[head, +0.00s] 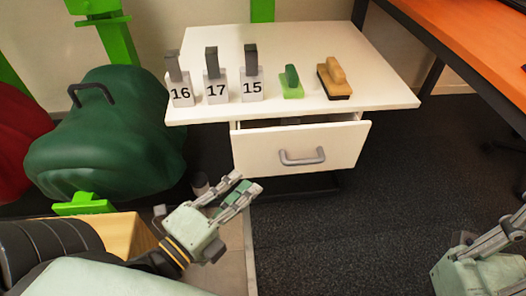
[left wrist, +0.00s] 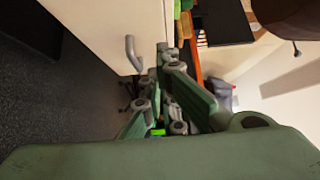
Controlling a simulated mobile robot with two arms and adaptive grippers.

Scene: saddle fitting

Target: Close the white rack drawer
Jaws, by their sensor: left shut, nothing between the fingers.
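The white rack drawer (head: 257,152) is under the white tabletop and stands partly pulled out, with a dark gap above its front. Its grey bar handle (head: 302,157) is on the drawer front. The handle also shows in the left wrist view (left wrist: 131,53). My left gripper (head: 246,183) is shut and empty, in front of the drawer and below its left part, apart from the handle. My right gripper (head: 503,236) is at the lower right edge, away from the drawer, with its fingertips cut off by the frame.
On the tabletop (head: 330,50) stand blocks numbered 16, 17 and 15, a green brush (head: 291,88) and a tan brush (head: 334,80). A dark green saddle-like form (head: 105,135) is at left. An orange desk (head: 480,40) is at upper right. The dark floor between is clear.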

